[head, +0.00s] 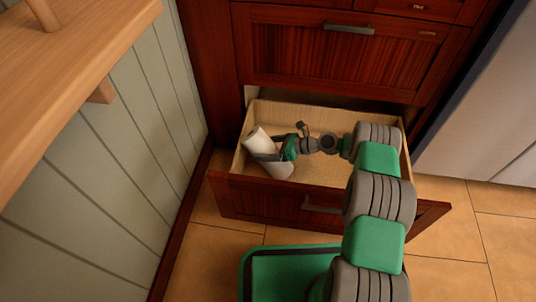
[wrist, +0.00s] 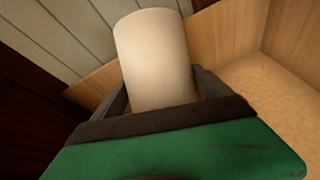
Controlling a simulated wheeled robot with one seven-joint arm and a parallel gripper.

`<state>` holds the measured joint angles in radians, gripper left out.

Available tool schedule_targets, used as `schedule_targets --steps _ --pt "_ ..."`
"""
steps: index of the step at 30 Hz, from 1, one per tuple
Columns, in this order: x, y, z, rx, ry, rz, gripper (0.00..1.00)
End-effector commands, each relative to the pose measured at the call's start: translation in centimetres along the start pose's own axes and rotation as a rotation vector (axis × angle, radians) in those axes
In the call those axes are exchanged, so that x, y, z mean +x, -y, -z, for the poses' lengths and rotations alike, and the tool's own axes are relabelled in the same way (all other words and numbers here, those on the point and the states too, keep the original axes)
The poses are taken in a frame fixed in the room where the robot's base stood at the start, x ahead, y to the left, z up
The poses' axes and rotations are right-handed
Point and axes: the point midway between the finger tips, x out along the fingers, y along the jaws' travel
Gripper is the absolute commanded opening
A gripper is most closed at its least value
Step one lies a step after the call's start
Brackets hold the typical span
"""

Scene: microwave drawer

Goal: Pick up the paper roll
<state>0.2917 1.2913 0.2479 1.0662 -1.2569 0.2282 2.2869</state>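The paper roll (head: 259,141) is a white cylinder at the left end of the open drawer (head: 330,180). It leans at a tilt in the head view. My gripper (head: 268,157) reaches into the drawer from the right, with its dark fingers on either side of the roll. In the wrist view, the roll (wrist: 157,60) stands between the two fingers (wrist: 160,100), with no clear gap on either side. The fingers look shut on it. The roll's lower end is hidden behind the gripper in the wrist view. Whether the roll touches the drawer floor cannot be told.
A closed red-brown drawer front (head: 345,55) with a metal handle is above the open drawer. A panelled wall (head: 110,150) and wooden counter (head: 80,45) are close on the left. A grey appliance (head: 490,110) stands right. The rest of the open drawer looks empty.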

Motion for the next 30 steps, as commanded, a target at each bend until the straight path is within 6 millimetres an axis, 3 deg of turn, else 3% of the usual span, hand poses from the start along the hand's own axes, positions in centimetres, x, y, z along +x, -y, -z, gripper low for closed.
schedule_targets --steps 19,30 --pt "0.0 0.0 0.0 0.0 0.0 0.0 0.34" --pt "-0.5 -0.2 -1.1 -0.002 0.0 0.001 0.34"
